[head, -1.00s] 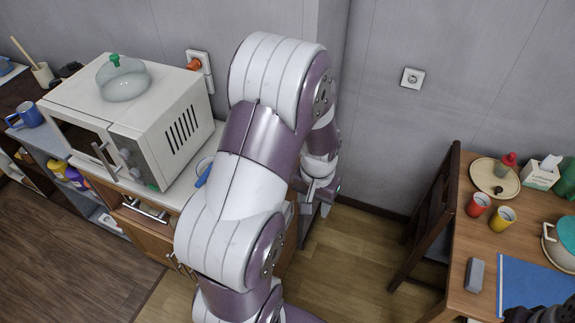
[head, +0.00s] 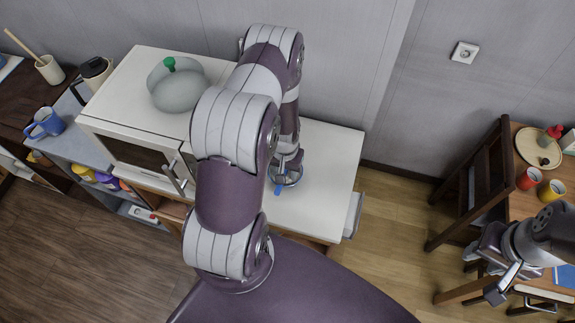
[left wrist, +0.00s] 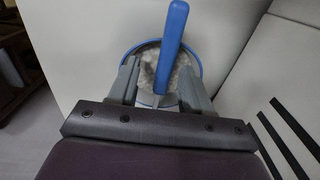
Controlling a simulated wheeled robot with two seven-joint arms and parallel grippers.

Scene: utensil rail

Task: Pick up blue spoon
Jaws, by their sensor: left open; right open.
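The blue spoon (left wrist: 172,40) stands tilted in a blue-rimmed bowl (left wrist: 201,66) in the left wrist view. My left gripper (left wrist: 160,88) is open, with its fingers over the bowl on either side and the lower part of the spoon between them in the picture. I cannot tell whether they touch it. In the head view, my left arm partly hides the bowl (head: 294,180), and a bit of the blue spoon (head: 278,191) shows below my left gripper (head: 286,168). My right gripper (head: 484,272) is open and empty at the right, by the wooden table.
A blue mug (head: 44,123) stands farther left. A chair (head: 468,190) and a table with cups are at the right. The counter right of the bowl is clear.

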